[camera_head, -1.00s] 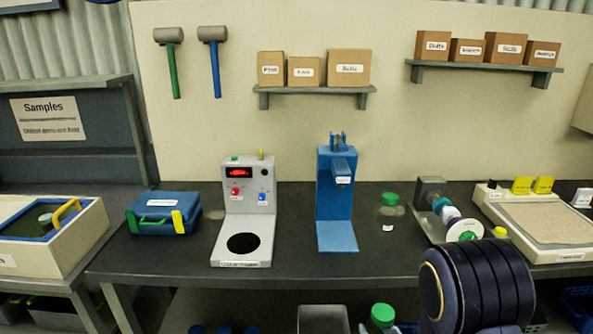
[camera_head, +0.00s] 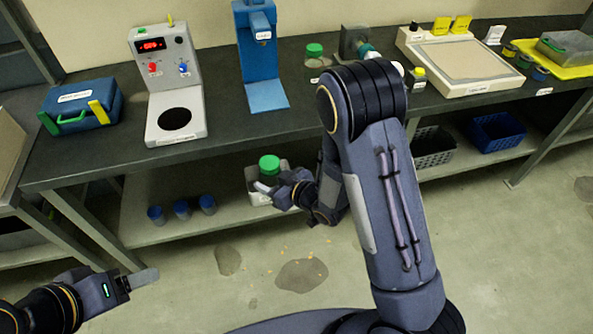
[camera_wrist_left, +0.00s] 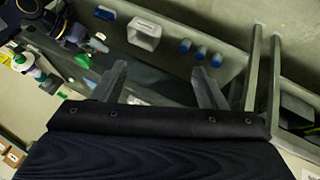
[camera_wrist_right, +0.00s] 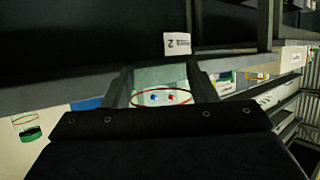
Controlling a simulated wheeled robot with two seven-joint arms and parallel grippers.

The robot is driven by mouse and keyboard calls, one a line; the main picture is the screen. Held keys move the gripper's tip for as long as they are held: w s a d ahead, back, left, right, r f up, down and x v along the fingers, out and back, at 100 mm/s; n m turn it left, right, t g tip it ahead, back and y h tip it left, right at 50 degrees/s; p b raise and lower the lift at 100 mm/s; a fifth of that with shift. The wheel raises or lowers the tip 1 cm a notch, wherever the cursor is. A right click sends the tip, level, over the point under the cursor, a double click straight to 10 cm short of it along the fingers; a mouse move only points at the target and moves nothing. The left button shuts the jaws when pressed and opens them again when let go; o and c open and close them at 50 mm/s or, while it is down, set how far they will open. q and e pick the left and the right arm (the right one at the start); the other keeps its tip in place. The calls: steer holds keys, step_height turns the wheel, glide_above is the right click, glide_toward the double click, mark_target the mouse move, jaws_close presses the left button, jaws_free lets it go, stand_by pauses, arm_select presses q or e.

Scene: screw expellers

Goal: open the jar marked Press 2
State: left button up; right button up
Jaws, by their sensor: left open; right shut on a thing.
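My right gripper (camera_head: 270,188) is shut on a clear jar with a green lid (camera_head: 269,163), held upright in front of the bench's lower part. In the right wrist view its clear body (camera_wrist_right: 160,82) is between the fingers; an upside-down label with a 2 (camera_wrist_right: 177,43) seems to be on it. The lid is hidden there. The jar also shows in the left wrist view (camera_wrist_left: 84,60). My left gripper (camera_head: 132,281) is open and empty at lower left, apart from the jar; its two spread fingers show in the left wrist view (camera_wrist_left: 163,88).
A second green-lidded jar (camera_head: 314,50) stands on the bench, right of the blue press (camera_head: 258,60). A grey machine (camera_head: 165,75) stands to its left. A white container (camera_wrist_left: 145,32) and blue-capped jars (camera_head: 181,209) are on the lower shelf.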

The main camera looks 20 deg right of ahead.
arm_select(q)
steer(key=shift+c, duration=0.4)
arm_select(e)
steer(key=shift+w+a+f+n+g+y, duration=0.1)
steer(key=shift+a+f+n+g+y, duration=0.2)
steer(key=shift+a, duration=0.35)
steer(key=shift+w+a+f+n+g+y, duration=0.1)
steer(key=shift+a+n+g+y, duration=0.1)
steer(key=shift+a+n+y, duration=0.3)
jaws_close()
arm_select(q)
steer(key=w+d+r+m+g+y, duration=0.15)
steer(key=w+r+m, duration=0.25)
steer(key=w+m, duration=0.4)
steer(key=m+g+y, duration=0.2)
steer(key=m+g, duration=0.2)
steer(key=m, duration=1.7)
glide_above(260, 163)
step_height(260, 163, down, 5)
steer(key=shift+f, duration=0.15)
step_height(260, 163, down, 7)
steer(key=shift+f, duration=0.15)
arm_select(e)
steer(key=shift+a, duration=0.4)
arm_select(q)
steer(key=shift+c, duration=0.4)
